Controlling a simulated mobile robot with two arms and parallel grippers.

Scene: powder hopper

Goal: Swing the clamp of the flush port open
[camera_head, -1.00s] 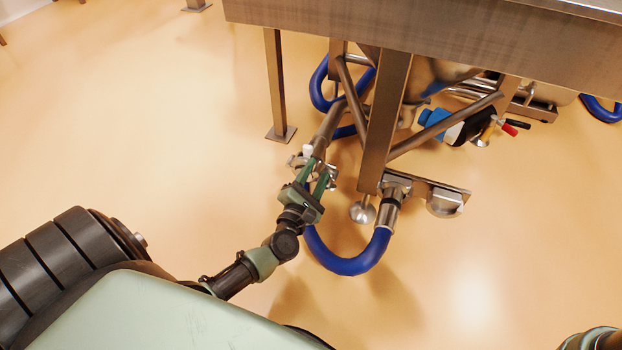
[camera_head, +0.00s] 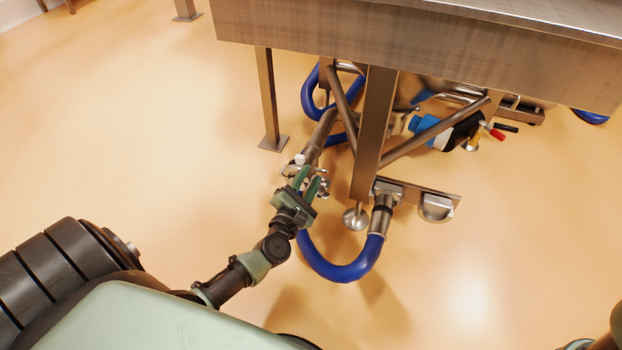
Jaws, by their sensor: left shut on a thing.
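The flush port is the end of a slanted steel pipe (camera_head: 317,138) under the steel frame. A silver clamp (camera_head: 290,172) sits around its lower end, partly hidden by my gripper. My left gripper (camera_head: 307,182) reaches up to the clamp from below, its green fingers shut on a part of it. Which part of the clamp lies between the fingers is too small to tell. A blue hose (camera_head: 340,272) loops down from just behind the gripper to a steel coupling on the right. My right gripper is not in view.
A steel leg (camera_head: 374,135) with a round foot (camera_head: 356,217) stands just right of the gripper. A steel bracket (camera_head: 436,205) juts out beyond it. A wide steel body (camera_head: 400,50) overhangs the area. The floor to the left is clear.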

